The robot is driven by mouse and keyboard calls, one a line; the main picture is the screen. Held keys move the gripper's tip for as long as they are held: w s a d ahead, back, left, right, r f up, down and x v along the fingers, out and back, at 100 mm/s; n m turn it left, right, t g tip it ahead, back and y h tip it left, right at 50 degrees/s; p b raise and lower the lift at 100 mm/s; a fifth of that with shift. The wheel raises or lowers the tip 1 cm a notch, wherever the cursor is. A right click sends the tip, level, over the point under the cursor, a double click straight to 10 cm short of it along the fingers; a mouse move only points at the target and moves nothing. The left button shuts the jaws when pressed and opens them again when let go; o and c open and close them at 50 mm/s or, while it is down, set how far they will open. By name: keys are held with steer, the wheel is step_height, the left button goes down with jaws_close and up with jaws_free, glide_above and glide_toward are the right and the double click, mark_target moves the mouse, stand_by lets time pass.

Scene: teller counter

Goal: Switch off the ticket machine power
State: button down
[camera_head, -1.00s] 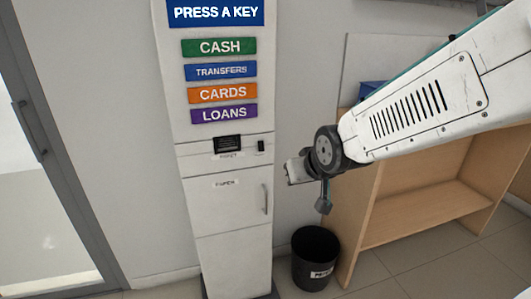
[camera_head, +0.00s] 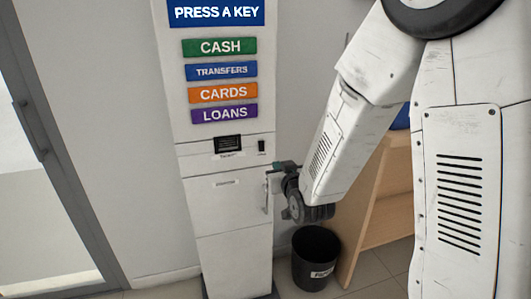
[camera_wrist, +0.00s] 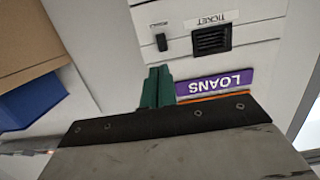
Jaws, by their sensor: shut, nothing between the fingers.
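The ticket machine (camera_head: 232,240) is a tall white cabinet in the middle of the head view. A small black switch (camera_head: 262,146) sits on its front, right of the dark ticket slot (camera_head: 228,142). In the wrist view, which is turned over, the switch (camera_wrist: 161,42) shows beside the slot (camera_wrist: 212,40) marked TICKET. My gripper (camera_head: 275,168) is shut and empty. In the head view it is at the cabinet's right edge, a little below the switch. Its teal fingers (camera_wrist: 157,86) appear in line with the switch in the wrist view; I cannot tell the gap.
Coloured keys, such as the purple LOANS key (camera_head: 224,114), are above the slot. A door handle (camera_head: 265,197) is below the gripper. A black bin (camera_head: 316,258) and a wooden shelf unit (camera_head: 373,210) stand to the right. Floor at left is clear.

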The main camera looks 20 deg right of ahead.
mark_target(262, 149)
steer(key=w, duration=0.4)
steer(key=w+f, duration=0.1)
steer(key=w, duration=0.4)
steer(key=w+f, duration=0.1)
steer(key=w, duration=0.3)
steer(key=shift+w+f, duration=0.1)
steer(key=shift+w, duration=0.3)
steer(key=shift+w, duration=0.15)
steer(key=shift+s+d+f, duration=0.1)
steer(key=shift+s+f, duration=0.1)
steer(key=shift+s, duration=0.1)
steer(key=s+f, duration=0.2)
steer(key=s, duration=1.1)
steer(key=shift+s, duration=0.25)
